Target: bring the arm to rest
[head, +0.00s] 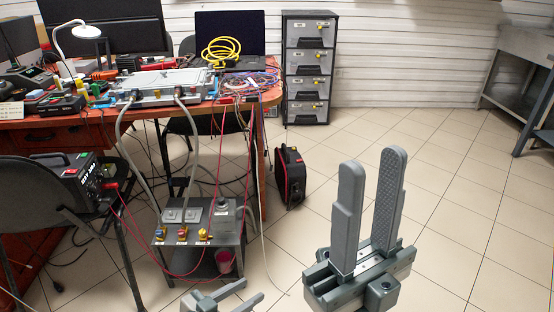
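My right gripper (372,160) stands upright at the lower right, its two grey fingers apart with nothing between them. My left gripper (252,289) shows only in part at the bottom edge; its fingers look apart and I see nothing between them. Both are in front of the table and clear of it. Two grey hoses (122,128) (194,130) run from a flat metal plate unit (165,80) on the table down to a low grey stand (205,238) with coloured knobs. Their lower ends are hard to make out.
A red-brown table (45,127) fills the left with a laptop, yellow cable (221,50) and tangled wires. A chair (35,190) holds a black power unit (85,172). A black case (290,177) and drawer cabinet (309,70) stand behind. Tiled floor at right is free.

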